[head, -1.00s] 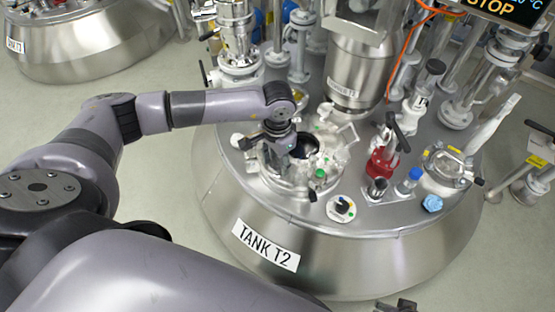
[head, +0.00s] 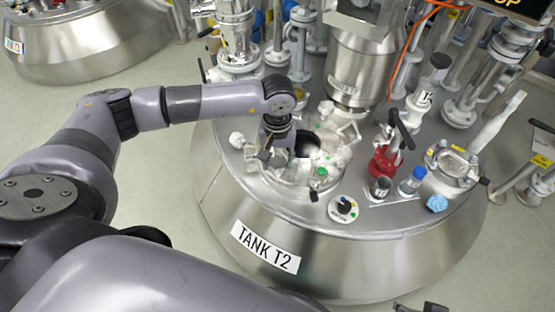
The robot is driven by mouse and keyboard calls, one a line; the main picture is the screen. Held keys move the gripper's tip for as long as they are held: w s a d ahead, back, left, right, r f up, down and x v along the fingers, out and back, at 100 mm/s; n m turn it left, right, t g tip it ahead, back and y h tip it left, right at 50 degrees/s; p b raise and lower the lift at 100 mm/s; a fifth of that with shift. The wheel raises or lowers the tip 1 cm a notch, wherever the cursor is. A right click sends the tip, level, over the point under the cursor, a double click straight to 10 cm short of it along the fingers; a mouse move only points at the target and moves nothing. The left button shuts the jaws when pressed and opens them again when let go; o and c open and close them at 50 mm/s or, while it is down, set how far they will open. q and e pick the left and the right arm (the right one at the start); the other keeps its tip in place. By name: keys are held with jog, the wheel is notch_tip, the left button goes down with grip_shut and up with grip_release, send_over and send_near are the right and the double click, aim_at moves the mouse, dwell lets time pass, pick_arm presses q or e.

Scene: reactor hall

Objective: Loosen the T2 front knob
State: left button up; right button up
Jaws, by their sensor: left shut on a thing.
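Tank T2 (head: 330,262) is a wide steel vessel with a "TANK T2" label on its front. A round port (head: 307,146) with a dark opening and pale fittings around it sits on its top, towards the front left. My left gripper (head: 268,158) points down at the left side of this port. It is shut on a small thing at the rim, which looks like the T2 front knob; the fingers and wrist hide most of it. A dark bit at the bottom edge may be my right gripper (head: 420,308); its jaws cannot be made out.
A green-topped fitting (head: 321,173) and a round dial plate (head: 342,208) are right of my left gripper. A red valve (head: 383,160), a blue-capped bottle (head: 413,180) and a steel hopper (head: 357,75) stand farther right and back. A white knob (head: 237,140) is at the left.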

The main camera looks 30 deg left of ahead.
pick_arm(q)
jog(key=n, duration=0.3)
jog(key=shift+f+b, duration=0.1)
jog(key=shift+b, duration=0.2)
jog(key=n, duration=0.4)
jog(key=shift+b, duration=0.3)
jog(key=n, duration=0.5)
jog(key=shift+s+n, duration=0.1)
jog(key=shift+n, duration=0.3)
jog(key=n, duration=0.6)
jog(key=shift+s, duration=0.1)
jog(key=n+p, duration=0.1)
jog(key=n, duration=0.4)
jog(key=shift+n, duration=0.4)
jog(key=n+p, duration=0.2)
jog(key=n, duration=0.5)
jog(key=n+p, duration=0.2)
jog(key=n, duration=0.3)
jog(key=shift+f+n+p, duration=0.1)
jog(key=shift+n+p, duration=0.35)
jog(key=shift+n, duration=0.25)
pick_arm(e)
notch_tip(320, 180, down, 16)
jog(key=s, duration=0.1)
jog(key=shift+g, duration=0.4)
jog(key=shift+a, duration=0.1)
